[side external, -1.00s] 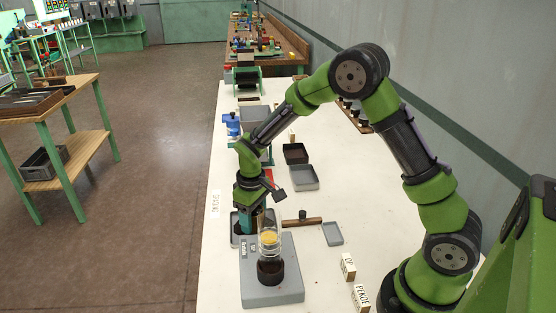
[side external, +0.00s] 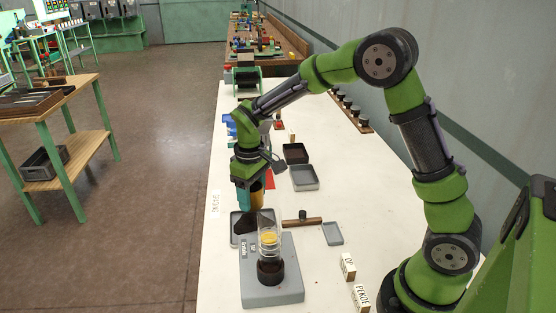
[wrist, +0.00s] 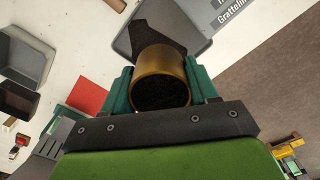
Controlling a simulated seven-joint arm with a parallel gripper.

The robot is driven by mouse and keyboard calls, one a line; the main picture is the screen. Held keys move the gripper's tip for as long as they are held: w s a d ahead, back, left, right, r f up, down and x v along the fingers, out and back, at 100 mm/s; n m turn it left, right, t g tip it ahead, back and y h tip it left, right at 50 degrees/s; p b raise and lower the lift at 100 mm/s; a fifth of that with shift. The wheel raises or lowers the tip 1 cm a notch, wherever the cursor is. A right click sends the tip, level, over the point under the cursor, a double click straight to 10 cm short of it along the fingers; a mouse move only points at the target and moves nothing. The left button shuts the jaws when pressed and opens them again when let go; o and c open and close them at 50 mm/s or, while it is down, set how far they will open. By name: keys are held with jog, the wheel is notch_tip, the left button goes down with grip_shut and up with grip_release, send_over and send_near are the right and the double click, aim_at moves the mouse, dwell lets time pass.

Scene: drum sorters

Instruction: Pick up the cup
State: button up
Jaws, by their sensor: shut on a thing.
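The cup (wrist: 161,72) is a brass-coloured cylinder with a dark interior, seen from above in the wrist view. My gripper (wrist: 161,92) has its green fingers shut on it from both sides. In the side external view my gripper (side external: 250,203) points down above a grey tray (side external: 236,232), at the near end of the white table. The cup is mostly hidden by the fingers there. A dark patch lies below the cup; I cannot tell whether it is shadow or material.
A grey base with a clear cylinder (side external: 268,240) holding a yellow disc stands right in front of the gripper. A wooden bar (side external: 300,222), a small grey tray (side external: 332,234) and label blocks (side external: 348,267) lie to the right. Open trays (side external: 304,177) stand behind.

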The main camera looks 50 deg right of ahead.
jog(key=shift+r, duration=0.9)
jog(key=shift+r, duration=0.1)
